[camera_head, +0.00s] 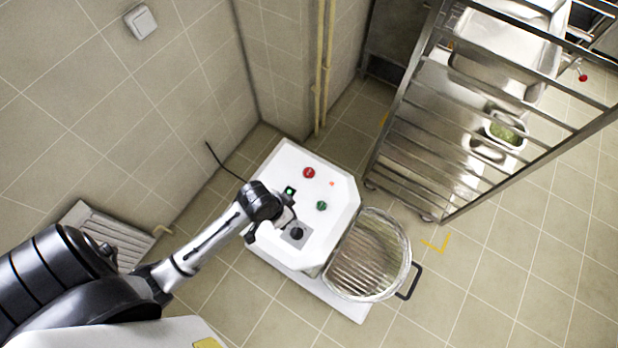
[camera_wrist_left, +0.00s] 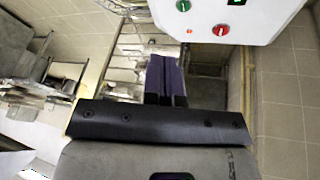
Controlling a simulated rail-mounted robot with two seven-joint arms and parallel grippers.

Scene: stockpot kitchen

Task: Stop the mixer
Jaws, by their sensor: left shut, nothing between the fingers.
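The mixer (camera_head: 335,225) is a white machine with a control panel on top. The panel carries a red button (camera_head: 309,172), a green button (camera_head: 321,205), a black knob (camera_head: 297,233) on a grey plate and a small green-lit switch (camera_head: 290,190). A small red light shows near the red button. My left gripper (camera_head: 288,215) is over the panel's left side, near the knob and lit switch; contact cannot be told. In the left wrist view its fingers (camera_wrist_left: 165,75) are together and empty, with the red button (camera_wrist_left: 221,30) and green button (camera_wrist_left: 184,5) up and to the right.
A bowl under a wire guard (camera_head: 370,255) sits at the mixer's right, with a black handle beside it. A metal rack (camera_head: 410,90) with trays stands at the upper right. Tiled walls and pipes (camera_head: 323,70) are behind. The floor (camera_head: 480,290) at lower right is clear.

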